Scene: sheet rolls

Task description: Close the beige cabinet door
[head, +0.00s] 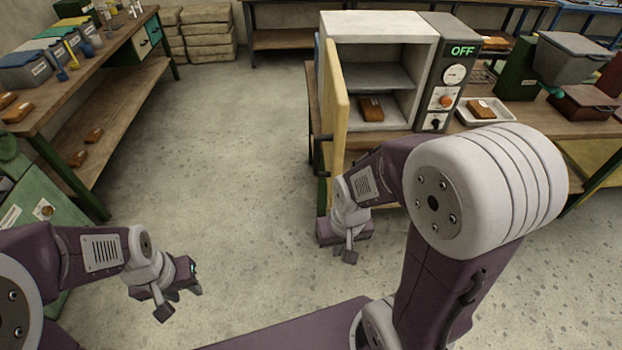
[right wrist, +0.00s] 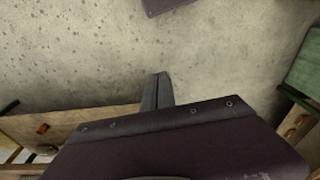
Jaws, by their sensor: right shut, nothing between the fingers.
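The beige cabinet door (head: 337,125) stands open at the left side of the light grey cabinet (head: 385,26), swung out towards me and seen nearly edge-on. The cabinet's front is open, showing a shelf and a brown labelled block (head: 371,108) on its floor. My right gripper shows in the right wrist view (right wrist: 158,88) with its fingers together and empty. In the head view my right wrist overlaps the door's lower end; I cannot tell whether it touches. My left gripper (head: 192,284) hangs over the floor at lower left, away from the door; its finger gap is unclear.
A control panel (head: 447,85) reading OFF adjoins the cabinet's right side. A white tray (head: 508,117) with a brown block stands on the bench to its right. A workbench (head: 95,70) with bins lines the left. The floor between (head: 235,150) is clear.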

